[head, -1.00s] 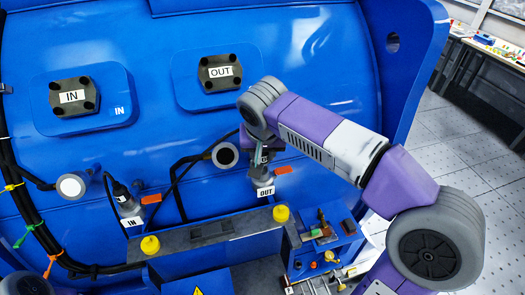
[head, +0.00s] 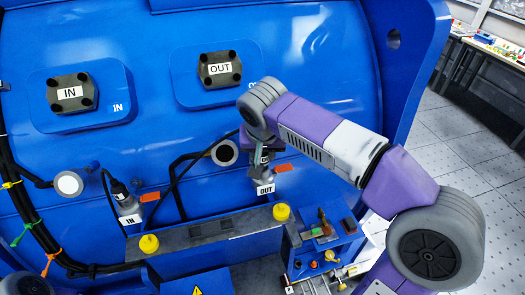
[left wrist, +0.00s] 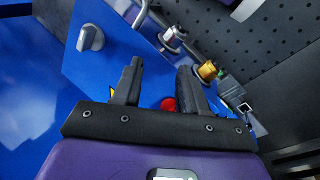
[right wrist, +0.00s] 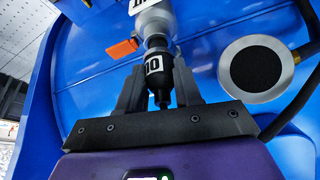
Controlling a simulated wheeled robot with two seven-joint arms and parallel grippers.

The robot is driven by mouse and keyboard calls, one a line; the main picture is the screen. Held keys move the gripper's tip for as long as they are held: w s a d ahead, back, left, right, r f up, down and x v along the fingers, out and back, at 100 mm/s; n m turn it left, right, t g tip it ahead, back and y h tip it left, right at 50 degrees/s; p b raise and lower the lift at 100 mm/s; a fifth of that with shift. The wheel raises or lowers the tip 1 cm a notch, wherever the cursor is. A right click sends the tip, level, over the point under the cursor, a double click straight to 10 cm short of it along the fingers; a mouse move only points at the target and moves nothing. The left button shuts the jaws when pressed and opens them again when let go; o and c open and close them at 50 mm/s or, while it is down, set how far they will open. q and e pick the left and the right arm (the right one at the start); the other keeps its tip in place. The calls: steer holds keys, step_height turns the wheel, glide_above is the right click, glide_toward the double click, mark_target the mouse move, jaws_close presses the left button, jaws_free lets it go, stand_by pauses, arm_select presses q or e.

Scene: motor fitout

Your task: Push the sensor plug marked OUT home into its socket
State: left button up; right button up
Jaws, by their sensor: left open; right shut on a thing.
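The black sensor plug (right wrist: 158,74), with a white label partly readable as OUT, sits between the fingers of my right gripper (right wrist: 158,92). Its front end meets the grey metal socket (right wrist: 155,25) beside an orange tag; how deep it sits I cannot tell. In the head view this socket (head: 263,176) carries the OUT label, and my right gripper (head: 261,156) is just above it, partly hiding the plug. In the left wrist view my left gripper (left wrist: 158,88) is open and empty, facing a blue panel with a red button (left wrist: 169,104).
The IN plug (head: 117,186) and its labelled socket stand at the left. A round grey-rimmed disc (head: 224,153) and a cable are close beside my right gripper. Yellow caps (head: 282,212) stand on the ledge below. The blue housing (head: 310,120) is behind.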

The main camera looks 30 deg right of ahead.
steer(key=shift+f+b, duration=0.65)
steer(key=shift+f, duration=0.15)
steer(key=shift+s+a+f+b, duration=0.15)
steer(key=shift+s+f+b, duration=0.1)
steer(key=shift+f+b, duration=0.2)
steer(key=o, duration=0.7)
steer(key=shift+f, duration=0.1)
steer(key=shift+c, duration=0.2)
steer(key=o, duration=0.5)
steer(key=shift+s, duration=0.2)
steer(key=shift+w, duration=0.1)
steer(key=shift+r, duration=0.2)
